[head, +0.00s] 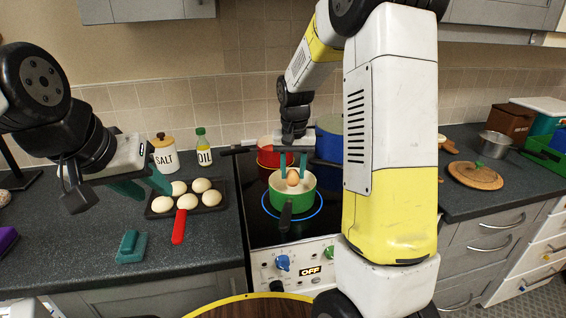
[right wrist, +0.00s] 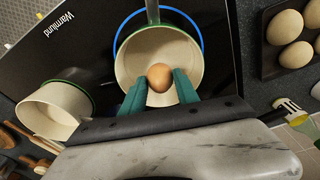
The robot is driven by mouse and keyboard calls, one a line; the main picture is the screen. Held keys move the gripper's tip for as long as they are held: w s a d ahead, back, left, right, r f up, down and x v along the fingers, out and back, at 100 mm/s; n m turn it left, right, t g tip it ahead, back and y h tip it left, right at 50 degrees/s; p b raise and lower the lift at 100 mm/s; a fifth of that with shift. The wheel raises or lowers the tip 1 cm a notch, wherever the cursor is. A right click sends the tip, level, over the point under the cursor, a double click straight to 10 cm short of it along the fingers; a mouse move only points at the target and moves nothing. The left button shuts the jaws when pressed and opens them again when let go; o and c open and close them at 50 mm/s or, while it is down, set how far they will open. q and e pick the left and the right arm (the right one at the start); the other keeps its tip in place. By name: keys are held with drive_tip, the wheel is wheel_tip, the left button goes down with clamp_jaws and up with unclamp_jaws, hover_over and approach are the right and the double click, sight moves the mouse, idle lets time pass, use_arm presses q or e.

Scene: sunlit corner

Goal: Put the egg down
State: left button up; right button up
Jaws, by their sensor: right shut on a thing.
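A brown egg (head: 293,178) is held between the teal fingers of my right gripper (head: 293,164), which is shut on it. In the right wrist view the egg (right wrist: 160,77) sits between the fingertips (right wrist: 160,88), over the cream inside of the green pot (right wrist: 138,57). In the head view the green pot (head: 305,203) stands on the black hob, within a blue ring, its dark handle toward me. Whether the egg touches the pot's bottom I cannot tell. My left gripper (head: 142,186) is empty, its teal fingers apart, above the left counter.
A red pot (head: 268,150) and blue pot (head: 330,140) stand behind the green pot.

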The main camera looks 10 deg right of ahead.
sight(293, 170)
drive_tip(key=o, duration=0.9)
drive_tip(key=shift+c, duration=0.2)
wheel_tip(293, 170, up, 7)
drive_tip(key=shift+f, duration=0.2)
drive_tip(key=shift+r, duration=0.25)
